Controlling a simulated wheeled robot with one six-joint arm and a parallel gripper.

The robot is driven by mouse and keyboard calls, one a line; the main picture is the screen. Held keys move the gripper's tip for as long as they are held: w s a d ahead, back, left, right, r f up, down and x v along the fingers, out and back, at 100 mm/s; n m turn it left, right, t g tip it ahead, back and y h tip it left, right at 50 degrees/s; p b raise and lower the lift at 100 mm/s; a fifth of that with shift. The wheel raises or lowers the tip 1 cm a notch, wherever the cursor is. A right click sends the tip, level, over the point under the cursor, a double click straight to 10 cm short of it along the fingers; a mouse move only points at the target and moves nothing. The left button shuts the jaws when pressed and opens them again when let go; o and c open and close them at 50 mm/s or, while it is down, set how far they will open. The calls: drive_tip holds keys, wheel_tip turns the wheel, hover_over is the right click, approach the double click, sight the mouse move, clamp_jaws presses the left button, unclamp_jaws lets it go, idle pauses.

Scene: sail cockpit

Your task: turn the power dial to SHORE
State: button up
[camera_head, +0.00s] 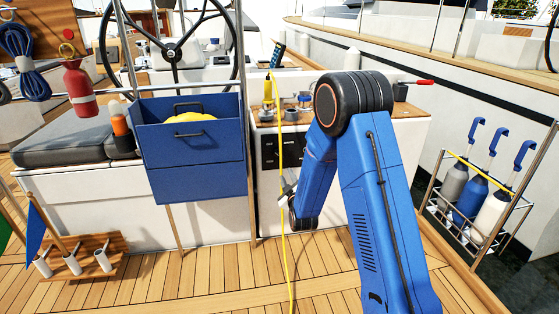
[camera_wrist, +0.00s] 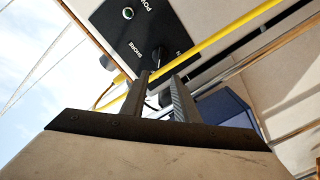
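The black power panel (camera_wrist: 124,38) fills the top of the wrist view, turned at an angle. It carries a lit green lamp, the word POWER and the label SHORE. A dark dial (camera_wrist: 154,73) shows partly between my fingertips; its pointer setting is too unclear to read. My gripper (camera_wrist: 161,80) is open, with a gap between its two fingers. I cannot tell whether they reach around the dial or stop short of it.
A yellow cable (camera_head: 281,225) hangs before the cabinet (camera_head: 268,203) and crosses close by my fingers in the wrist view (camera_wrist: 225,38). A blue box (camera_head: 195,172) stands to the left. A bottle rack (camera_head: 436,183) is at the right. Wooden deck (camera_head: 215,270) lies clear in front.

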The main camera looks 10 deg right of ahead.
sight(279, 156)
drive_tip(key=w, duration=1.6)
drive_tip(key=shift+w, duration=0.35)
clamp_jaws()
